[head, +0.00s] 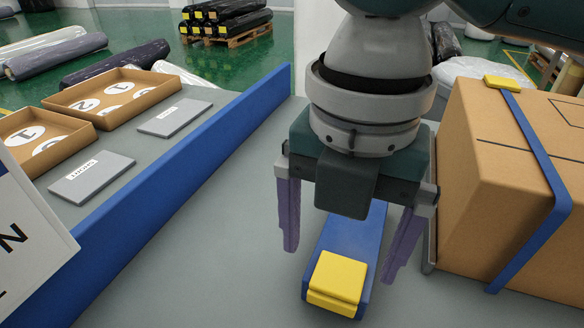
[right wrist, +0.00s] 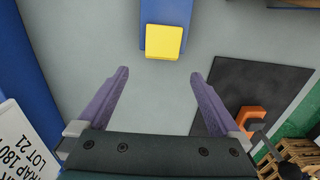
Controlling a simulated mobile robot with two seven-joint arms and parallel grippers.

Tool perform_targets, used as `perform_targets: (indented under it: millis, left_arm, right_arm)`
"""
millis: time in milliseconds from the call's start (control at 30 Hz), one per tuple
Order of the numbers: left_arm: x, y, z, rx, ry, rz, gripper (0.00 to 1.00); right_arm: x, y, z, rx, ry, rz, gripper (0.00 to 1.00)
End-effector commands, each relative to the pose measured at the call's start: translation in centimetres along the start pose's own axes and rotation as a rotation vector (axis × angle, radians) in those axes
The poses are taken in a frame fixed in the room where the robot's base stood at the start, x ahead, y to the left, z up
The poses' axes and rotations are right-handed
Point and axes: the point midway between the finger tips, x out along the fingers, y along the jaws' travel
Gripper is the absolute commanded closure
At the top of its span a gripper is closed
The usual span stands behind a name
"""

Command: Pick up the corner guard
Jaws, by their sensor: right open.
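An orange angle-shaped piece (right wrist: 250,121), which looks like a corner guard, lies on a dark mat (right wrist: 228,88) in the right wrist view, to the right of my right gripper. It does not show in the head view. My right gripper (head: 339,262) points down with its purple fingers wide apart and nothing between them; the fingers also show in the right wrist view (right wrist: 160,74). A long blue piece (head: 352,233) with a yellow block (head: 337,279) on its near end lies on the table, beyond the fingertips in the right wrist view. My left gripper is not in view.
A cardboard box (head: 500,170) with a blue strap (head: 540,170) and a yellow cap (head: 502,82) stands at right. A blue rail (head: 170,200) runs along the left, with brown trays (head: 45,125) and grey plates (head: 92,178) beyond. A white sign (head: 28,240) stands front left.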

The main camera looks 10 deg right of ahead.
Motion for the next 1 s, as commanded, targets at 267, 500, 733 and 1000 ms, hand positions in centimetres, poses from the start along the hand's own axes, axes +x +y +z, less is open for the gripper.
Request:
perform_targets:
  millis: [267, 500, 733, 1000]
  left_arm:
    - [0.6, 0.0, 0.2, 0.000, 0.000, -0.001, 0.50]
    - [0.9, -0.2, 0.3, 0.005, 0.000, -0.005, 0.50]
    - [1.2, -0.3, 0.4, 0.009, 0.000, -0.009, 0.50]
    - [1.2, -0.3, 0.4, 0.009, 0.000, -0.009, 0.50]
  right_arm:
    - [3.7, -0.1, -0.1, 0.001, 0.001, -0.002, 0.00]
    - [7.0, -0.4, -0.5, 0.002, 0.002, -0.003, 0.00]
    - [9.0, -0.3, -0.4, 0.001, 0.000, 0.001, 0.00]
    - [9.0, -0.3, -0.4, 0.000, -0.001, 0.001, 0.09]
